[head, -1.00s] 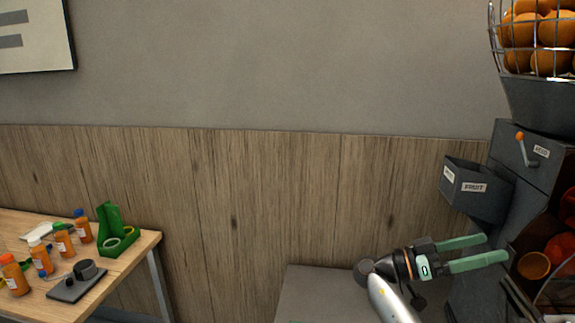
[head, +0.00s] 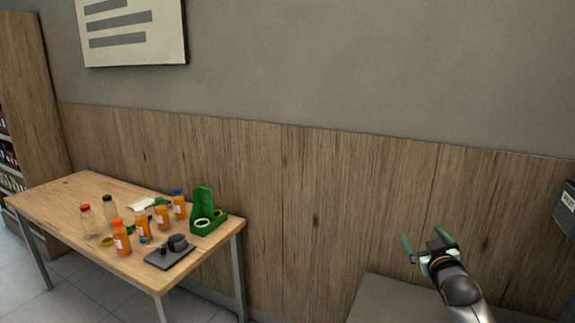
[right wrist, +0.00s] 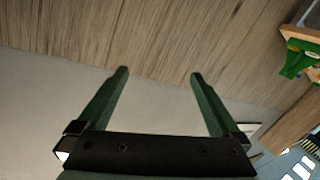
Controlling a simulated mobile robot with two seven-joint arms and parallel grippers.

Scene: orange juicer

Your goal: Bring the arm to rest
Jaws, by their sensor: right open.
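My right gripper (head: 425,243) is at the lower right of the head view, above a grey surface and in front of the wood-panelled wall. Its green fingers are spread apart with nothing between them. The right wrist view also shows the open, empty fingers (right wrist: 160,80), with the wall panels and a pale surface behind them. My left gripper is in neither view.
A wooden table (head: 75,195) at the left holds several orange bottles (head: 121,237), a green holder (head: 203,212) and a dark grey device (head: 170,252). A grey surface (head: 385,300) lies below my right gripper. A grey box edge (head: 566,205) shows at far right.

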